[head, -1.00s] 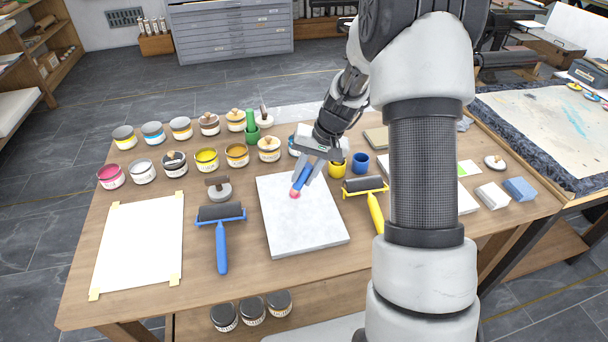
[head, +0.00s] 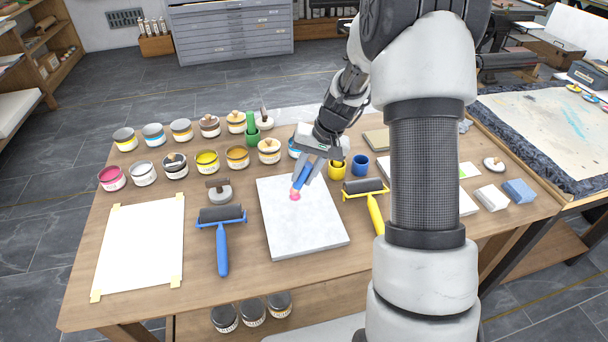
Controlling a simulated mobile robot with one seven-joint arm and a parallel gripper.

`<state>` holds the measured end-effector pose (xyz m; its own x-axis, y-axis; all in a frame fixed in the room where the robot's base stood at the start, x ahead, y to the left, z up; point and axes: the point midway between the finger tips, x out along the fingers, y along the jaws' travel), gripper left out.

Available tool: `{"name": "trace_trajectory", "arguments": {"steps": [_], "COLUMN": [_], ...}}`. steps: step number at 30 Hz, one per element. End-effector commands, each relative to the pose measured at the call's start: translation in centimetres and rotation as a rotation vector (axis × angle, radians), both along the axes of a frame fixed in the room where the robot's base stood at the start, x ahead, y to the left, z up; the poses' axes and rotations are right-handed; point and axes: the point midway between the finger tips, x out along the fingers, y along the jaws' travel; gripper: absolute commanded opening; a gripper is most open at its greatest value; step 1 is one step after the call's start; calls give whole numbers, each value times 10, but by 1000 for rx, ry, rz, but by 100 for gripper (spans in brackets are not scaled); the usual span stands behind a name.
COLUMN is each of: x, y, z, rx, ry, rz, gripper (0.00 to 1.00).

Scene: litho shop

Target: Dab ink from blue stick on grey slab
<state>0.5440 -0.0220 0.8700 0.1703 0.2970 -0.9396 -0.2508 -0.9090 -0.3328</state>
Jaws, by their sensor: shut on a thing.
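The grey slab (head: 302,228) lies flat on the wooden table, pale and speckled. My gripper (head: 307,176) is shut on the blue stick (head: 303,174) above the slab's upper part. The stick is tilted, its lower end pointing down and left. A pink ink spot (head: 295,197) shows on the slab right under the stick's lighter tip. Whether the tip touches the slab or is slightly above it, I cannot tell.
A blue-handled roller (head: 222,240) lies left of the slab, a yellow-handled roller (head: 368,195) right of it. Several ink cans, including a yellow one (head: 206,162), stand behind left. Yellow and blue cups (head: 360,165) stand behind right. White paper (head: 140,245) is taped at left.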

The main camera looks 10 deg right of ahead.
Motion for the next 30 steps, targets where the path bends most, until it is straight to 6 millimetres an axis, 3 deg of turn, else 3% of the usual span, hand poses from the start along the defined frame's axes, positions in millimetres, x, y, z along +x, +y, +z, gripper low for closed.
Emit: {"name": "trace_trajectory", "arguments": {"steps": [18,30], "x": [1,1], "y": [0,0], "z": [54,57], "rx": [-1,-1], "ry": [-2,-2], "rz": [0,-1], "gripper": [0,0]}}
